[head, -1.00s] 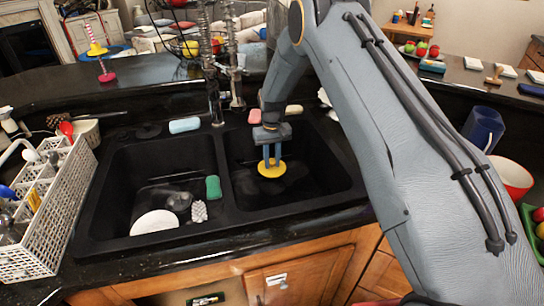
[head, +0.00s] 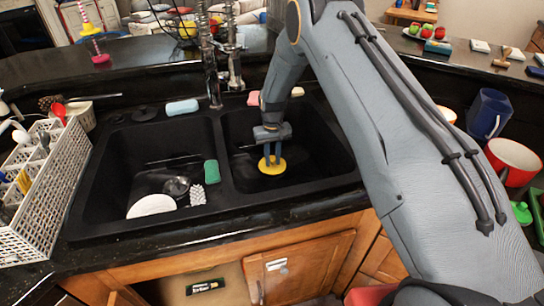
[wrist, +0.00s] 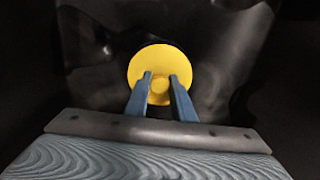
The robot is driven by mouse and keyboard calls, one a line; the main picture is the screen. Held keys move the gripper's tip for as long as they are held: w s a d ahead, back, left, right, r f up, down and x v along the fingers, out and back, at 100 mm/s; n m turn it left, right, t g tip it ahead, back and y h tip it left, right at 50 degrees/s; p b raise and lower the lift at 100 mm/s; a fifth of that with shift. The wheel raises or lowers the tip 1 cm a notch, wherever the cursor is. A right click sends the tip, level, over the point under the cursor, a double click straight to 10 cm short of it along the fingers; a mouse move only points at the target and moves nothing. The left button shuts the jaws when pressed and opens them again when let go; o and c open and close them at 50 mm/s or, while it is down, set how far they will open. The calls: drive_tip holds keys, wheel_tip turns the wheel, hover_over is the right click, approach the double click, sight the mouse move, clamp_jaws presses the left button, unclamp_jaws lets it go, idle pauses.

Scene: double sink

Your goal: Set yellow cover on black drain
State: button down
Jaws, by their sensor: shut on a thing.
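The yellow cover (head: 272,170) is a round disc with a small knob, low inside the right basin of the black double sink (head: 232,200). My gripper (head: 272,160) points down into that basin, with its two blue fingers shut on the cover's knob. The wrist view shows the cover (wrist: 158,62) flat-on, with the knob between my fingertips (wrist: 160,80). I cannot tell whether the cover touches the basin floor. The black drain is not clearly made out; the cover and the dark basin hide it.
The left basin holds a white plate (head: 152,205), a brush (head: 198,196) and a green sponge (head: 211,171). A faucet (head: 212,80) stands behind the divider. A white dish rack (head: 40,200) is at the left, and a red pot (head: 512,160) at the right.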

drive_tip(key=shift+f, duration=0.15)
drive_tip(key=shift+f+b, duration=0.3)
drive_tip(key=shift+f, duration=0.05)
drive_tip(key=shift+f, duration=0.15)
idle(0.4)
drive_tip(key=c, duration=1.4)
unclamp_jaws()
drive_tip(key=shift+c, duration=0.2)
wheel_tip(320, 180, up, 7)
drive_tip(key=shift+r+b, duration=0.1)
drive_tip(key=shift+b, duration=1)
drive_tip(key=shift+r, duration=0.4)
